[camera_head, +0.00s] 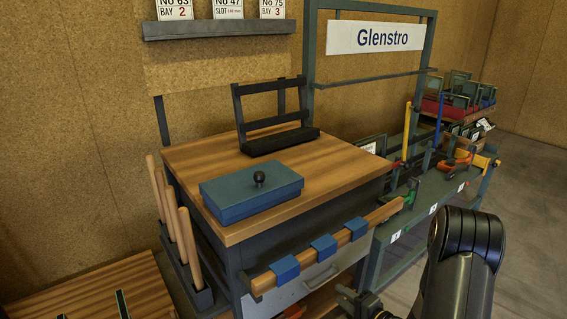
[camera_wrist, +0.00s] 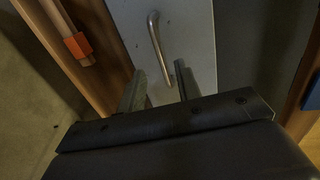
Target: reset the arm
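My gripper (camera_wrist: 159,80) shows its two fingers apart in the wrist view, with nothing seen held between them. A curved metal handle (camera_wrist: 157,45) on a pale grey panel (camera_wrist: 190,30) lies just beyond the fingertips. I cannot tell whether they touch it. In the head view, my dark arm (camera_head: 462,262) rises at the lower right, and part of its end (camera_head: 362,302) shows at the bottom edge, in front of the bench's grey drawer front (camera_head: 310,283). The fingers are not clear there.
The wood-topped bench (camera_head: 325,165) carries a blue box with a black knob (camera_head: 250,192) and a dark rack (camera_head: 275,120). A wooden rail (camera_head: 365,222) with blue wraps runs along its front. A green frame stand (camera_head: 430,215) stands to the right. Clear floor (camera_head: 525,210) lies at far right.

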